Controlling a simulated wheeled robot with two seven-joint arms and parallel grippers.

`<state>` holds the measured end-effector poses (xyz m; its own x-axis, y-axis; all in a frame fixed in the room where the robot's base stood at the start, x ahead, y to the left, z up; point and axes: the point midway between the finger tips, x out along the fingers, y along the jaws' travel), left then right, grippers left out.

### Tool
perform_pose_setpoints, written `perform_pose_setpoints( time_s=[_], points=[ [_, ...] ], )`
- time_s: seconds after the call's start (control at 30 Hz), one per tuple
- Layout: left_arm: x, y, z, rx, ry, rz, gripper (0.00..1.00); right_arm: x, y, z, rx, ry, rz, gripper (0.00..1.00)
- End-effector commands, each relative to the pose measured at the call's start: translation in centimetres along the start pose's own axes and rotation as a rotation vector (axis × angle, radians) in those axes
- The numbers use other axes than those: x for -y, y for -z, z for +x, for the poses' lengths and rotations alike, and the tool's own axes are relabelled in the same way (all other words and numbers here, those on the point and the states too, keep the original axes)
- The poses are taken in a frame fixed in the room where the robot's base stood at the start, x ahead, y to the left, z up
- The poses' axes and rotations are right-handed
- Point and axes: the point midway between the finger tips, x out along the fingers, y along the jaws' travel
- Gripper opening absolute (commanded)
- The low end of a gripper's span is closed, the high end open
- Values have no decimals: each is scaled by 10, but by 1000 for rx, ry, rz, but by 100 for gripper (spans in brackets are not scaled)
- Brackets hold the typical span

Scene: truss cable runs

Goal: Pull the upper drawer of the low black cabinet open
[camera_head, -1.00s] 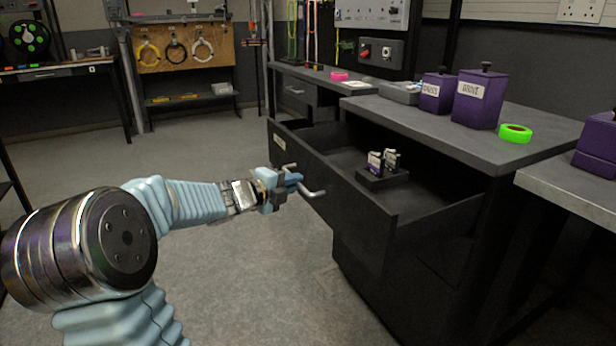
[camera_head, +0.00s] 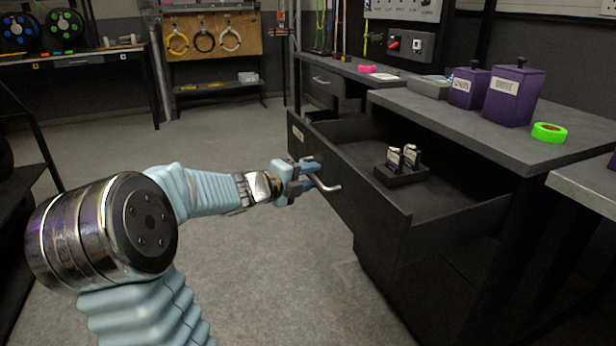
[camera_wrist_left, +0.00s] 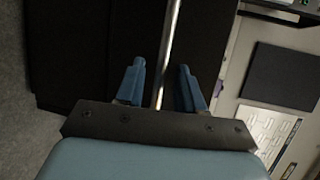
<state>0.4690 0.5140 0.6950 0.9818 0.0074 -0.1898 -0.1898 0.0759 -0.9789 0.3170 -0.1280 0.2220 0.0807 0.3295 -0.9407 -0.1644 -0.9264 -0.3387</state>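The low black cabinet (camera_head: 480,133) has its upper drawer (camera_head: 345,186) standing well out, with the inside open to view. A metal bar handle (camera_head: 327,187) sticks out from the drawer front. My left gripper (camera_head: 309,178) is at this handle. In the left wrist view, the handle bar (camera_wrist_left: 170,60) runs between the two blue fingers of my left gripper (camera_wrist_left: 162,85), with a visible gap on each side, so the fingers are open around it. My right gripper is not in view.
A small black holder (camera_head: 402,175) with little items sits in the drawer. Purple canisters (camera_head: 513,96) and a green tape roll (camera_head: 549,133) stand on the cabinet top. A grey-topped table (camera_head: 590,185) is at the right. The floor left of the drawer is clear.

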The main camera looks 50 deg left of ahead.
Motion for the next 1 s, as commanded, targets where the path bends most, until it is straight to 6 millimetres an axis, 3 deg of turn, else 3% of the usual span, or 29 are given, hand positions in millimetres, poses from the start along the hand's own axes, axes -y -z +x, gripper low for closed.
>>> perform_pose_setpoints(
  time_s=[0.2,0.33,0.73,1.0],
  points=[
    [1,0,-1,0,1,0,37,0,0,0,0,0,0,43],
    [2,-1,-12,2,2,-1,37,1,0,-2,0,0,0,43],
    [3,-1,-105,4,2,0,37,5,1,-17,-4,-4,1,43],
    [0,0,-136,1,1,0,37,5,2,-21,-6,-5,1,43]
  ],
)
